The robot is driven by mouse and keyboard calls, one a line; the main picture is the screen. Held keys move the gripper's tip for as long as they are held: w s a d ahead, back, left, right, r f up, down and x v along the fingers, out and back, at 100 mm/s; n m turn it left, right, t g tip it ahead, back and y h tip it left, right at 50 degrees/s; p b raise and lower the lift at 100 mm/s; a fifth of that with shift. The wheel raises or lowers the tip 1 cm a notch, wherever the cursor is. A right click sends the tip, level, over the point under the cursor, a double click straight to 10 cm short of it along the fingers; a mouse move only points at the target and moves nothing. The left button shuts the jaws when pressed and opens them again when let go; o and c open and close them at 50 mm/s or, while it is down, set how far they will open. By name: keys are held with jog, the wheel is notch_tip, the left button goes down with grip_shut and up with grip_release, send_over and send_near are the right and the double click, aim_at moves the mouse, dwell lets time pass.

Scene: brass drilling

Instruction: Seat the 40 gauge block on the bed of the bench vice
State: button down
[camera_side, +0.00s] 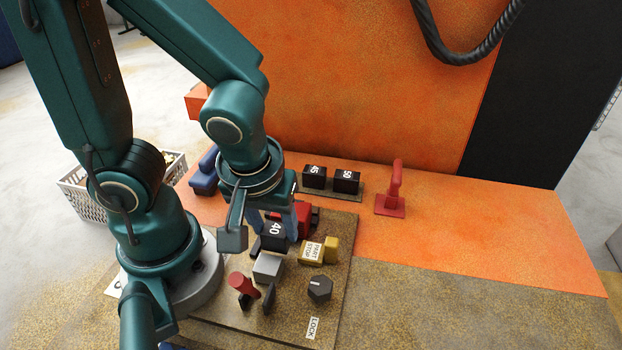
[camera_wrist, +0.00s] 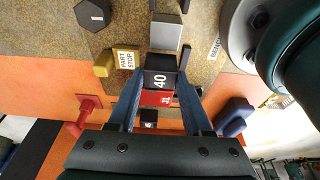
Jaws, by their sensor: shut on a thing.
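The 40 gauge block (camera_side: 273,236), black with a white 40, is between the blue fingers of my gripper (camera_side: 275,222), which is shut on it. In the wrist view the block (camera_wrist: 160,79) shows between the fingertips (camera_wrist: 161,87). The bench vice's grey block (camera_side: 268,265) is on the near side of the gauge block, and a red block (camera_side: 304,216) is on its far side. The gauge block looks upright, between these two. Its underside and the vice bed beneath are hidden, so I cannot tell whether it touches the bed.
A yellow part stop (camera_side: 331,249) is right of the vice. A red lever (camera_side: 243,284) and a dark hexagonal knob (camera_side: 319,289) are in front. Gauge blocks 45 (camera_side: 314,177) and 50 (camera_side: 346,182) stand behind. A red handle (camera_side: 392,195) stands on the orange surface, which is clear farther right.

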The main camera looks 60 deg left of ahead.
jog(key=shift+f, duration=1.25)
dwell(1.2)
grip_release()
dwell(0.3)
jog(key=shift+r, duration=3.55)
jog(key=shift+a, duration=0.1)
